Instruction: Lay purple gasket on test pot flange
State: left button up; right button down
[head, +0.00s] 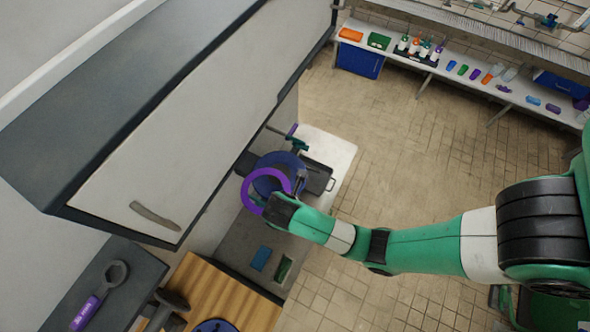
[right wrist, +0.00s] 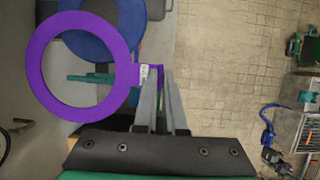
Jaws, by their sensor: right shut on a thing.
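The purple gasket (head: 246,192), a flat ring with a small tab, is held in the air by my right gripper (head: 281,208). In the right wrist view, the gasket (right wrist: 38,66) reaches out to the left, and its tab is between the fingers of the gripper (right wrist: 162,82). The blue round test pot flange (head: 284,160) stands on the counter. In the right wrist view the flange (right wrist: 125,18) shows partly behind the ring. The gasket overlaps the flange in both views, offset to one side; the gap between them cannot be judged. My left gripper is not in view.
A large wall cabinet (head: 170,130) hangs close on the left. A blue block (head: 261,258) and a green tray (head: 283,268) lie on the near counter. A purple-handled wrench (head: 100,295) lies at lower left. A shelf (head: 470,75) with small items is far back; the tiled floor is open.

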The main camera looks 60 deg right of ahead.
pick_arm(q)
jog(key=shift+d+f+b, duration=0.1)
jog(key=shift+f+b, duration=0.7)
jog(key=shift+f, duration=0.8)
pick_arm(e)
jog(key=w+d+f, duration=0.2)
jog(key=d+f, duration=1)
jog(key=shift+f, duration=0.2)
jog(key=c, duration=1)
grip_release()
